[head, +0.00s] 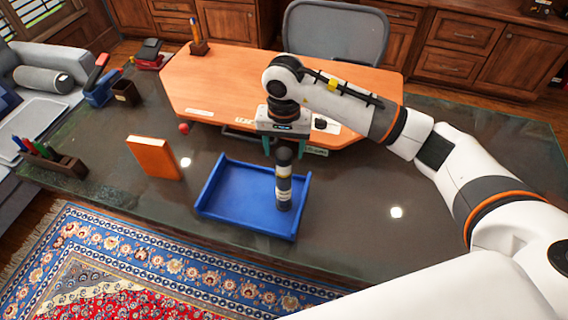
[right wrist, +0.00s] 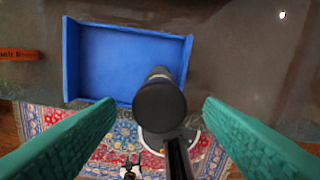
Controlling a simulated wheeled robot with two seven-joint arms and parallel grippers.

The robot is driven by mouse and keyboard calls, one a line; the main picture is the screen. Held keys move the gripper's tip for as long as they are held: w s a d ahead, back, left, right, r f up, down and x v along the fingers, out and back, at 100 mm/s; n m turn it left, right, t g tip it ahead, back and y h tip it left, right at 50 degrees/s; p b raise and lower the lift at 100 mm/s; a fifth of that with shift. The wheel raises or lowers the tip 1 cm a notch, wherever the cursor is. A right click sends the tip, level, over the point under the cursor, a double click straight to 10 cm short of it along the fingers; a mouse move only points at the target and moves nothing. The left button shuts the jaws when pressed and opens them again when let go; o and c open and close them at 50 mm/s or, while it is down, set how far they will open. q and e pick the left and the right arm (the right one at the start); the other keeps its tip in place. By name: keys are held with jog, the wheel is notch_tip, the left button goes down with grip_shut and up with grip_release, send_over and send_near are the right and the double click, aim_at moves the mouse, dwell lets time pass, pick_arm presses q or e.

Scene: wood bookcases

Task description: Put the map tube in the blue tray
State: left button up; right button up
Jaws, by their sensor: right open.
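The map tube (head: 284,190) is a dark cylinder with pale bands and a black cap. It stands upright over the right part of the blue tray (head: 232,208) and appears to rest on its floor. In the right wrist view the tube (right wrist: 160,85) is seen from its cap end, with the blue tray (right wrist: 120,60) beyond it. My right gripper (head: 284,154) is open, its green fingers on either side of the tube's upper end, with clear gaps in the right wrist view (right wrist: 160,108).
An orange book (head: 154,158) stands left of the tray. A pen holder (head: 52,160) is at the desk's left end, and a red ball (head: 183,128) lies behind the book. An orange desk pad (head: 230,80) lies behind the tray. The glossy desk is clear to the tray's right.

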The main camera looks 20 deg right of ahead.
notch_tip(320, 180, up, 4)
jog(key=shift+r+b, duration=0.1)
jog(key=shift+b, duration=0.5)
jog(key=shift+r, duration=0.55)
